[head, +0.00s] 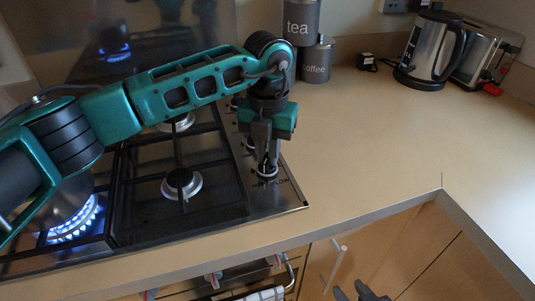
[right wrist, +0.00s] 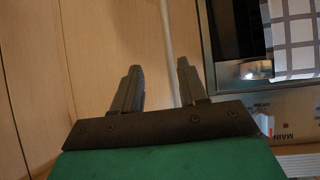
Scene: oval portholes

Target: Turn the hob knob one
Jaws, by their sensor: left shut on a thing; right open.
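The hob (head: 225,205) is set in the counter, with a column of knobs along its right side. My left gripper (head: 266,160) points straight down at the front end of this column. It is shut on the front hob knob (head: 267,172), and its fingers hide most of the knob. A second knob (head: 250,143) shows just behind it. My right gripper (head: 360,292) is low in front of the counter, at the bottom edge of the head view. In the right wrist view its two fingers (right wrist: 158,68) are apart with nothing between them.
The front left burner (head: 75,222) burns blue, with a rounded metal vessel (head: 68,200) over it, partly behind my left arm. Tea (head: 300,22) and coffee (head: 317,60) tins, a kettle (head: 430,50) and a toaster (head: 485,58) stand at the back. The right counter is clear.

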